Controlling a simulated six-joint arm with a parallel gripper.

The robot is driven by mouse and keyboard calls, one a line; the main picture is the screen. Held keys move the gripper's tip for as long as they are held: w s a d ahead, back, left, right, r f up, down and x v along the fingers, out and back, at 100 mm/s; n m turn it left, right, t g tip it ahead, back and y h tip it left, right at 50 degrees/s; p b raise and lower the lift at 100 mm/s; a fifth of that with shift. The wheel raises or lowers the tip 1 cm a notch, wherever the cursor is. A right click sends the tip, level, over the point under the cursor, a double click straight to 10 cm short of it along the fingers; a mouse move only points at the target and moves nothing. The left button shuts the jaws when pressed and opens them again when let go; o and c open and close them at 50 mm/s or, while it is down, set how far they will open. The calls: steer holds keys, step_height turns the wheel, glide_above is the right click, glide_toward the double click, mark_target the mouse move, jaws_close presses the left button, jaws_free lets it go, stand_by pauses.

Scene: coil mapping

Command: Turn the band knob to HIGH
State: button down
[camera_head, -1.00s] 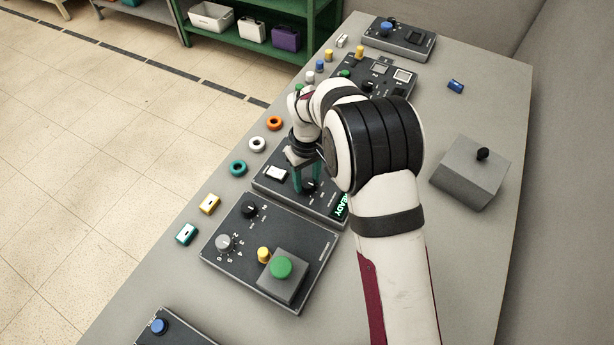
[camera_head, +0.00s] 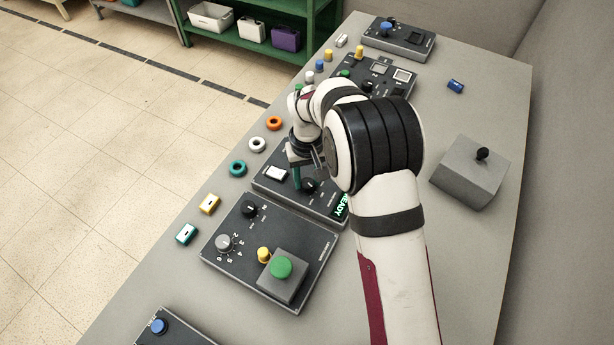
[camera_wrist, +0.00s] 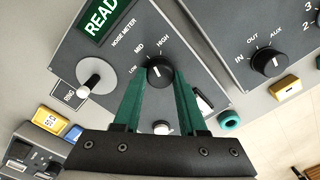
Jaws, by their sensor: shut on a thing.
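The band knob (camera_wrist: 160,72) is black and round on the dark noise meter panel (camera_wrist: 85,57), with LOW, MID and HIGH printed in an arc around it. A small white mark shows on its top, but I cannot tell exactly which label it faces. In the head view the knob (camera_head: 310,186) is partly behind my gripper. My gripper (camera_wrist: 159,76) has its two green fingers on either side of the knob, shut on it. In the head view my gripper (camera_head: 305,182) points down at the panel.
A green READY display (camera_wrist: 100,18) and a white-capped control (camera_wrist: 92,82) share the panel. Another panel with an IN, OUT, AUX knob (camera_wrist: 269,62) lies beside it. A green button on a grey box (camera_head: 281,268) stands nearby. Colored rings and blocks line the table's left edge.

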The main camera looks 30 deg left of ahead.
mark_target(308, 182)
steer(key=shift+m, duration=2)
steer(key=shift+c, duration=2.3)
jaws_free()
steer(key=shift+r, duration=0.1)
step_height(308, 182, up, 16)
steer(key=shift+f, duration=0.2)
